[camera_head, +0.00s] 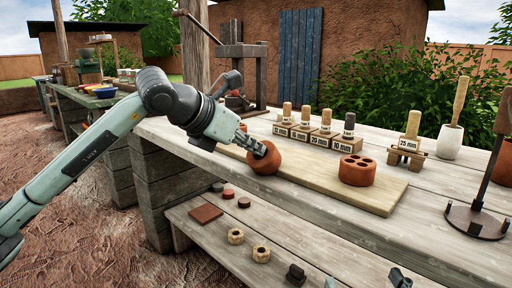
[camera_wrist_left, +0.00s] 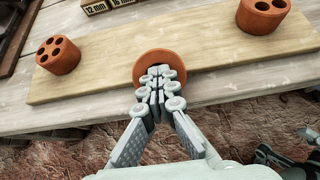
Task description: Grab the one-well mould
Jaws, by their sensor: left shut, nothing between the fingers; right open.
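A round terracotta mould (camera_head: 264,160) sits on the pale wooden board (camera_head: 380,199) at the near side of the bench. My left gripper (camera_head: 260,150) points down at its top, fingers shut with nothing between them. In the left wrist view the fingertips (camera_wrist_left: 160,76) cover the middle of this mould (camera_wrist_left: 158,56), so its well is hidden; whether they touch it I cannot tell. A mould with several wells (camera_wrist_left: 58,55) stands left of it and another multi-well mould (camera_wrist_left: 262,14) right; the latter also shows in the head view (camera_head: 358,171). Part of my right gripper (camera_head: 400,278) shows, open, low down.
A dark metal stand (camera_head: 476,222) and a white pot (camera_head: 449,142) are at the right. The lower shelf (camera_head: 215,241) holds small nuts and discs. The board between the moulds is clear.

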